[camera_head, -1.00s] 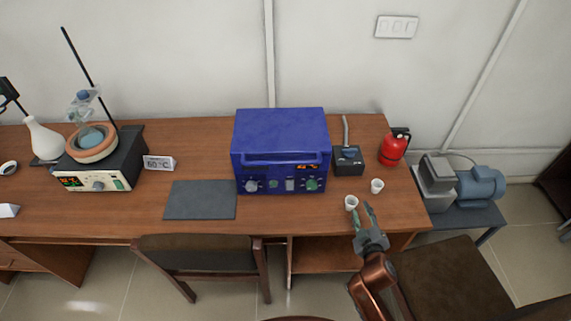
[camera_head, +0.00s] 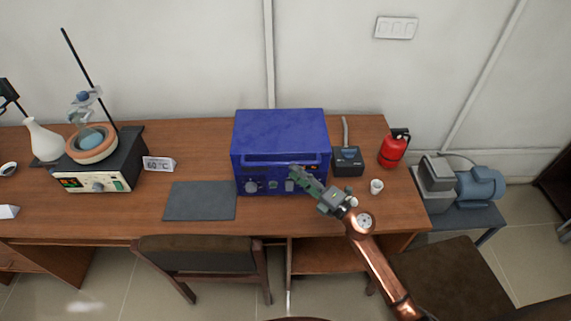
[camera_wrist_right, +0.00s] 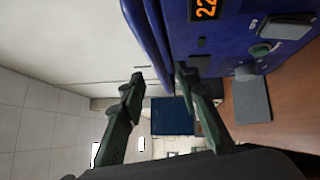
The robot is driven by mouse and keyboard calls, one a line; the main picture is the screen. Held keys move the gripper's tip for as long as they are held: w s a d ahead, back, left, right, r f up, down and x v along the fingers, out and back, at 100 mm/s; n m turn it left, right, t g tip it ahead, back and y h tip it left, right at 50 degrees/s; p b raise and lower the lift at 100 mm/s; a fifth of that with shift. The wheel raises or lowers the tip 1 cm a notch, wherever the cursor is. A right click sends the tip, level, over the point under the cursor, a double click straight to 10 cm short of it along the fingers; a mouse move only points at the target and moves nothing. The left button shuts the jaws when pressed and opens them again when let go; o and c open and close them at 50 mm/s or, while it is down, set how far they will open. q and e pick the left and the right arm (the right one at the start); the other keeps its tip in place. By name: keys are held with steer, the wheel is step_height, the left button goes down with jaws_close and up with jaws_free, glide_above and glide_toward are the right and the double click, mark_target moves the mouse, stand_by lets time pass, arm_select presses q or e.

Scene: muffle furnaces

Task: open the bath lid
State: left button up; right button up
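The blue bath (camera_head: 280,133) stands on the wooden desk with its lid down. A long handle bar (camera_head: 270,158) runs across its upper front, above a panel with a display and knobs. My right gripper (camera_head: 300,174) is at the bath's front, near the right part of the handle, and hides some of the panel. In the right wrist view its fingers (camera_wrist_right: 160,76) are spread, with the blue front and an orange display (camera_wrist_right: 205,9) close by. I cannot tell whether a finger touches the handle. My left gripper is not in view.
A grey mat (camera_head: 200,200) lies left of the bath. To its right are a small dark device (camera_head: 347,161), a white cup (camera_head: 377,187) and a red extinguisher (camera_head: 394,149); my right wrist covers most of another cup. Chairs (camera_head: 200,252) stand before the desk.

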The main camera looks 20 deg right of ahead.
mark_target(285, 164)
steer(key=x, duration=0.5)
steer(key=shift+w+a, duration=0.1)
steer(key=shift+w, duration=0.2)
steer(key=shift+c, duration=0.2)
jaws_close()
